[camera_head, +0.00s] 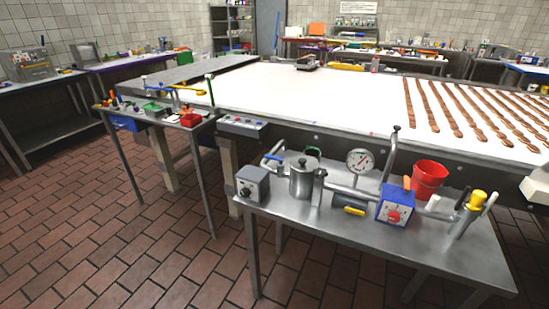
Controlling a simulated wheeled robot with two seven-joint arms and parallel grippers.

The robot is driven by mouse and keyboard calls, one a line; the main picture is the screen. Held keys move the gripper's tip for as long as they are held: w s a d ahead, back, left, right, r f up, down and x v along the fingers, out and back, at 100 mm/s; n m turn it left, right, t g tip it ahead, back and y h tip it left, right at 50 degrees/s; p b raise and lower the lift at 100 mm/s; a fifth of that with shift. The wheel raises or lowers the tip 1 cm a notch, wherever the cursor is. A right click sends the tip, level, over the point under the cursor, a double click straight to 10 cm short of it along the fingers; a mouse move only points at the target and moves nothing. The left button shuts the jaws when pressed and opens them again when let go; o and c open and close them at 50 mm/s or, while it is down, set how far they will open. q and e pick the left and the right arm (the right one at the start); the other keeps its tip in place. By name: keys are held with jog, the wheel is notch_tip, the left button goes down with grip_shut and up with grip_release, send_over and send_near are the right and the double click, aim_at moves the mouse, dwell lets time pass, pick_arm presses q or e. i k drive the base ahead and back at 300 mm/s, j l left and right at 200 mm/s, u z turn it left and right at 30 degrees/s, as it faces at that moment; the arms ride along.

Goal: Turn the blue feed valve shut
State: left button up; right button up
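A blue lever handle (273,158) shows on the piping at the left of the near steel table (330,235), just behind a lidded steel pot (303,180). It looks like a blue valve handle, but it is small and partly hidden by the pot, so I cannot tell its setting. A blue box with a red knob (396,204) stands farther right on the same table. Another pipe assembly with a yellow lever (187,90) and a bluish part stands on the smaller left table. Neither of my grippers is in view.
A pressure gauge (359,161), a red bucket (429,178), a grey box with a dial (252,186) and a yellow-topped fitting (477,200) crowd the near table. A long white conveyor (330,95) with brown rows runs behind. The tiled floor (110,240) at the left is clear.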

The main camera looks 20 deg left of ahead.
aim_at(280, 160)
jog(key=i+j+z, duration=0.25)
jog(key=j, duration=0.4)
jog(key=j+z, duration=0.25)
jog(key=j, duration=0.4)
jog(key=j+z, duration=0.25)
jog(key=j, duration=0.5)
